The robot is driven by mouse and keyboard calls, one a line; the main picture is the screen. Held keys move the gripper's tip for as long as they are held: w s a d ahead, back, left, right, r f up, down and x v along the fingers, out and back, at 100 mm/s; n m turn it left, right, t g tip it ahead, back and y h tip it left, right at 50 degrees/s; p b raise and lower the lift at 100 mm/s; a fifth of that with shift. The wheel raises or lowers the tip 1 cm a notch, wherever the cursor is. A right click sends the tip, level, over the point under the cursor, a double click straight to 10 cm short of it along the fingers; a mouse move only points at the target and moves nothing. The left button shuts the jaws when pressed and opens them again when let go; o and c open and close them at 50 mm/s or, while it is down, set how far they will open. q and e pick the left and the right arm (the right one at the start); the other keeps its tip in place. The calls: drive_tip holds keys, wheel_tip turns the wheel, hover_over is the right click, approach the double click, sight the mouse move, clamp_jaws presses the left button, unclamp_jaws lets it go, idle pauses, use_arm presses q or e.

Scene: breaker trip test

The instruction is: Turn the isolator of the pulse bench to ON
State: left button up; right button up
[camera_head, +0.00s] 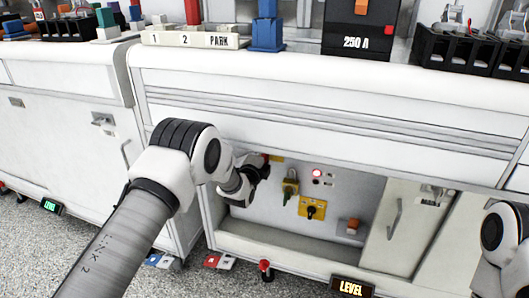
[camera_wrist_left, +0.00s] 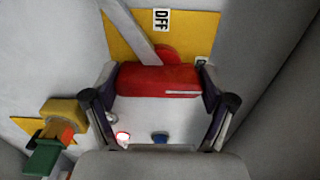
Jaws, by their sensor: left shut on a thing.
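The isolator's red handle (camera_wrist_left: 158,79) lies crosswise between the fingers of my left gripper (camera_wrist_left: 157,88) in the left wrist view. The gripper is shut on it. Behind it is a yellow plate (camera_wrist_left: 122,38) with an OFF label (camera_wrist_left: 161,19) at the top; a second small label (camera_wrist_left: 201,62) is partly hidden by a finger. A red hub (camera_wrist_left: 167,53) shows behind the handle. My right gripper is out of view.
On the same panel are a lit red lamp (camera_head: 317,173), a padlock-like yellow and green piece (camera_head: 290,187) and a yellow plate with a black knob (camera_head: 312,209). An orange-topped block (camera_head: 352,224) is at lower right. The recess walls are close to my gripper.

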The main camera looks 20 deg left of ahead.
use_arm(q)
drive_tip(key=shift+f, duration=0.1)
drive_tip(key=o, duration=1)
drive_tip(key=s, duration=1.2)
drive_tip(key=shift+a, duration=0.2)
